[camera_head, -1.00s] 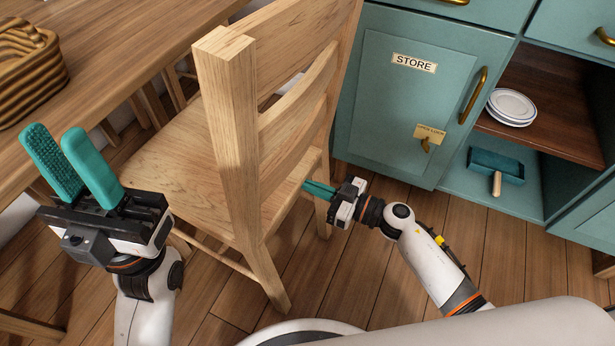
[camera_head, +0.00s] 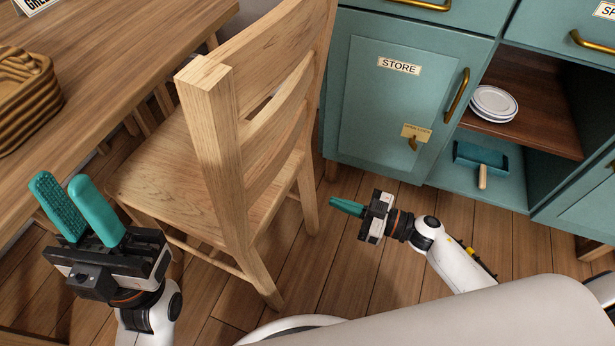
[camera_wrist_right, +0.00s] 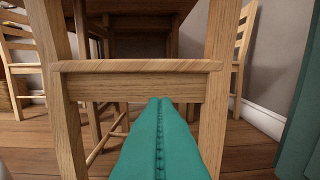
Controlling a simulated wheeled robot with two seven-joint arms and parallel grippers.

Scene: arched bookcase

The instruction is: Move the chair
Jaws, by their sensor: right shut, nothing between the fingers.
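The light wooden chair (camera_head: 218,128) stands upright on the plank floor, its slatted back toward the cabinet side and its seat (camera_head: 165,165) toward the table. In the right wrist view the chair's wooden frame and seat edge (camera_wrist_right: 140,66) are straight ahead. My right gripper (camera_head: 345,207) is shut and empty, with teal fingers pointing at the chair from its right side, with a gap between them in the head view. My left gripper (camera_head: 75,205) is open and empty, fingers up, left of the chair, near the table edge.
A wooden table (camera_head: 95,65) with a woven basket (camera_head: 25,95) is at the left. A teal cabinet (camera_head: 395,110) with a STORE label stands behind at the right. Its open shelves hold white plates (camera_head: 493,102) and a dustpan (camera_head: 482,157). Bare floor (camera_head: 340,255) lies between chair and cabinet.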

